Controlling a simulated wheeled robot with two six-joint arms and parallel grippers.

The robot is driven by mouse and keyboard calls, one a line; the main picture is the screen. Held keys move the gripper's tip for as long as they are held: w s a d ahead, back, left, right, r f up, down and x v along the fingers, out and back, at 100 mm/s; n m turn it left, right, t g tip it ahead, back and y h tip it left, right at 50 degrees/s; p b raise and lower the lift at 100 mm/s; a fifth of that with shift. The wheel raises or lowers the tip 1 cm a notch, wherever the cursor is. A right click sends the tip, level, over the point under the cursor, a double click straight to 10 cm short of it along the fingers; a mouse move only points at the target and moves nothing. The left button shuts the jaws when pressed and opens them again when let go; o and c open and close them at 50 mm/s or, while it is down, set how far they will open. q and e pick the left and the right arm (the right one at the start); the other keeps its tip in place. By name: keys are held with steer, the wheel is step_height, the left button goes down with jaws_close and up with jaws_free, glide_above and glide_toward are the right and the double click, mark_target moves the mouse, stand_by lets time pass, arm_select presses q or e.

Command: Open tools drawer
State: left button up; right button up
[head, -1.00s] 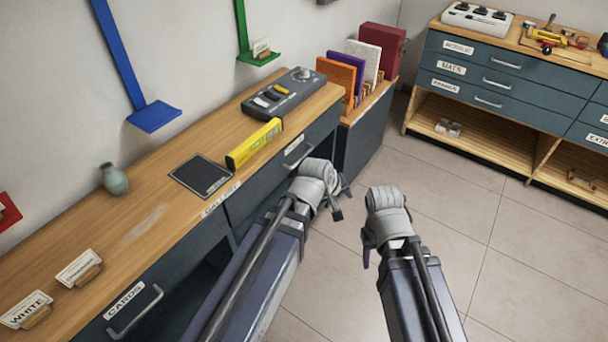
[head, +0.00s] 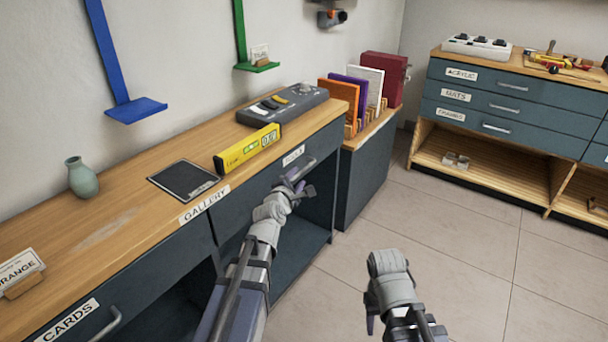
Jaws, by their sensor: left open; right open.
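A dark blue-grey drawer front (head: 255,196) sits under the wooden counter, right of the GALLERY label. Its small white label (head: 293,155) is too blurred to read surely, and a grey bar handle (head: 306,166) is below it. The drawer looks shut. My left gripper (head: 298,186) is open at this handle, overlapping its lower left part in the head view. I cannot tell whether the fingers touch it or straddle it. My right gripper (head: 372,310) is open and empty over the floor, well away from the drawer.
On the counter are a yellow level (head: 247,149), a grey device (head: 283,104), a black pad (head: 183,180) and a green vase (head: 82,178). A CARDS drawer (head: 70,322) is lower left. A second cabinet (head: 510,100) stands at the right. The tiled floor between is clear.

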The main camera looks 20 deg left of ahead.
mark_target(303, 171)
arm_select(q)
steer(key=b+x, duration=0.1)
steer(key=x, duration=0.6)
steer(key=shift+w+f+b, duration=0.1)
steer(key=shift+w+b, duration=0.25)
steer(key=shift+w, duration=0.05)
steer(key=shift+d, duration=0.1)
jaws_close()
stand_by(1.0)
